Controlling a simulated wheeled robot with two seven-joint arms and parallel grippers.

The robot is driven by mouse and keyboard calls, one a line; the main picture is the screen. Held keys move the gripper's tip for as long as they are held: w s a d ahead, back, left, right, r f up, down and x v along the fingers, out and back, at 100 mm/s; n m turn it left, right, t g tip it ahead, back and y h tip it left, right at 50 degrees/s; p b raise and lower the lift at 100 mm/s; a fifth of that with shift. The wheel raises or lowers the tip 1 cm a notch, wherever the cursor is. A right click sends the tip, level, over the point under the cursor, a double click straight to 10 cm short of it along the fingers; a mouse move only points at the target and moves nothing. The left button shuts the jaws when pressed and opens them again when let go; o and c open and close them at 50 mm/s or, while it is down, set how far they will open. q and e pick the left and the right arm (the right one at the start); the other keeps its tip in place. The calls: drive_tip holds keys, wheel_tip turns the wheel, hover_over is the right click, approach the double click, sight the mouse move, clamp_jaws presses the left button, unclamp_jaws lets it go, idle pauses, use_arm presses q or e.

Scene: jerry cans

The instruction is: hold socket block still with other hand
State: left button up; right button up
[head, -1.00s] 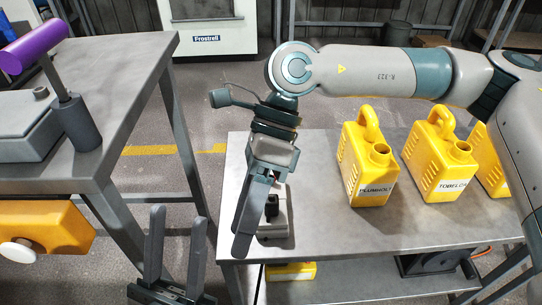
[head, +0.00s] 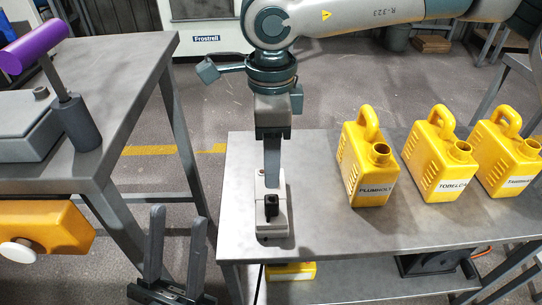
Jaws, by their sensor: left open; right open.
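The socket block (head: 273,222) is a light grey block with a black piece on top. It stands on the left part of the grey metal table, in the middle of the head view. My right gripper (head: 272,184) points down over the far end of the block, seen edge-on so that one finger hides the other. It is open; whether it touches the block I cannot tell. My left gripper (head: 178,215) is open and empty at the bottom left, fingers pointing up, in the gap between the two tables and apart from the block.
The left table (head: 130,75) holds a grey box (head: 25,130) and a purple-topped tool (head: 35,47). Bare tabletop (head: 320,215) lies between block and cans.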

sight(271, 199)
drive_tip(key=shift+f, duration=6)
